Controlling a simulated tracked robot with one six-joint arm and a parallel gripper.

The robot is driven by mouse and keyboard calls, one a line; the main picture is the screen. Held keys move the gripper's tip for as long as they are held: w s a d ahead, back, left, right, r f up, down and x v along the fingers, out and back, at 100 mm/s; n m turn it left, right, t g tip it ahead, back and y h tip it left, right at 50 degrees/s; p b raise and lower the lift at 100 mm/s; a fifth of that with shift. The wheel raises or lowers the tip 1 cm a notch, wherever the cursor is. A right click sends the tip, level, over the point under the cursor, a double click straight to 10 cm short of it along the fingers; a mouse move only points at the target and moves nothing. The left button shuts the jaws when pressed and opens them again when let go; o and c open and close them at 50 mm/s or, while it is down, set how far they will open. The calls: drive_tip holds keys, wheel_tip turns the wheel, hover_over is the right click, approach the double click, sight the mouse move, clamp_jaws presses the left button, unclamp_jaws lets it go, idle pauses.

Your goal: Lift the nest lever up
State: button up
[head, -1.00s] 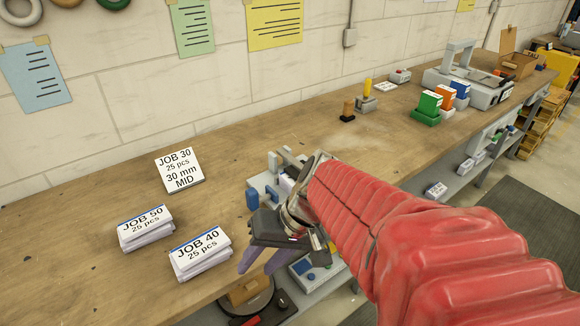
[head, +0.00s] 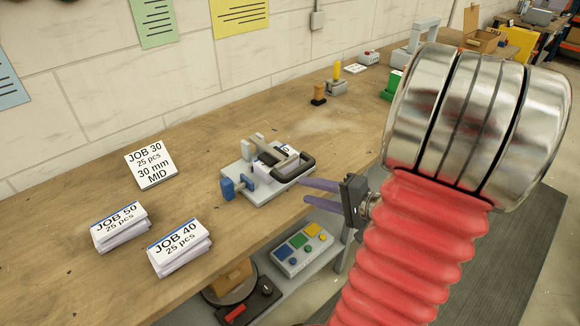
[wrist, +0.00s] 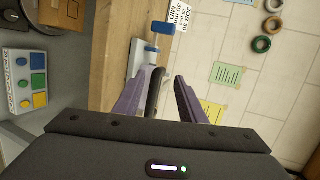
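The nest (head: 246,184) is a grey fixture on the bench, with blue knobs (head: 228,189) at its left end and a white booklet stack in it. Its lever, a black U-shaped handle (head: 305,166), lies low and roughly level at the right end. My gripper (head: 304,192) has two purple fingers, apart and empty, just right of and in front of the lever. In the wrist view, my gripper (wrist: 163,75) straddles the line of the black lever (wrist: 153,96), which shows between the fingers; I see no clear contact. The nest's base (wrist: 138,60) is partly hidden by a finger.
Stacks marked JOB 50 (head: 120,228) and JOB 40 (head: 180,250) and a JOB 30 card (head: 150,165) stand left of the nest. A button panel (head: 302,250) sits below the bench edge. Stamps (head: 336,86) stand farther back.

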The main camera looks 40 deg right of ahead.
sight(302, 173)
drive_tip(key=s+d+m+t+h, duration=0.1)
drive_tip(key=s+d+m+h, duration=0.1)
drive_tip(key=d, duration=0.3)
drive_tip(key=shift+s+d+f+h, duration=0.25)
drive_tip(key=shift+d+f+h, duration=0.15)
drive_tip(key=shift+x, duration=6.95)
drive_tip(key=shift+r, duration=0.1)
drive_tip(key=shift+c, duration=0.5)
clamp_jaws()
